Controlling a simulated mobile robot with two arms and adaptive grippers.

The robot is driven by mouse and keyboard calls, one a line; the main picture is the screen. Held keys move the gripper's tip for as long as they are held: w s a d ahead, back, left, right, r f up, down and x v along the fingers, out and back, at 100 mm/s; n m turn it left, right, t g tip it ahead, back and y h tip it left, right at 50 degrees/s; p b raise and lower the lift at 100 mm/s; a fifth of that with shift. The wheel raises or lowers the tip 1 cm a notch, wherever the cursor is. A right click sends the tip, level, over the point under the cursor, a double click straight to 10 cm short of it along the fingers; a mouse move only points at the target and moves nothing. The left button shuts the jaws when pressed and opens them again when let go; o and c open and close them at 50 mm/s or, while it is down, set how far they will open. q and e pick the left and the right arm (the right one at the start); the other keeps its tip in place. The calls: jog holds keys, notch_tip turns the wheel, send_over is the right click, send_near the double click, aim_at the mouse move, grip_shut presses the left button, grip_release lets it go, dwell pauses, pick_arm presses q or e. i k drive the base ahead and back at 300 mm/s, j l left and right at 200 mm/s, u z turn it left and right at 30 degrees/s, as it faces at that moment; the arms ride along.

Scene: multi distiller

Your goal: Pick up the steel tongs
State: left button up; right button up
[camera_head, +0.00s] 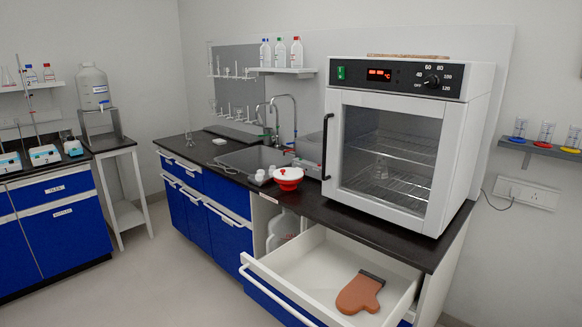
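I cannot make out any steel tongs in the head view. A white drawer (285,262) stands pulled out below the oven. An orange-brown oven mitt (359,293) with a dark cuff lies in it, towards the right. Neither of my grippers is in view.
A white oven (397,206) with a shut glass door stands on the black counter (320,203). Beside it are a red-and-white bowl (288,178) and a sink (252,158). A small white stand (129,212) is at the left. Open floor (160,275) lies before the blue cabinets.

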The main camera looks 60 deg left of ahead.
aim_at(224, 169)
jog(key=i+j+z, duration=0.1)
jog(key=j+z, duration=0.15)
jog(key=z, duration=0.15)
jog(key=j+z, duration=0.4)
jog(key=j+u, duration=0.3)
jog(key=j, duration=0.6)
jog(key=j+u, duration=0.3)
jog(key=j, duration=0.6)
jog(key=j+u, duration=0.35)
jog(key=j, duration=1.4)
jog(key=j+z, duration=0.2)
jog(key=j, duration=0.25)
jog(key=k+j+z, duration=0.2)
jog(key=j, duration=0.25)
jog(key=j+u, duration=0.15)
jog(key=u, duration=0.2)
jog(key=i+j+u, duration=0.15)
jog(key=u, duration=0.2)
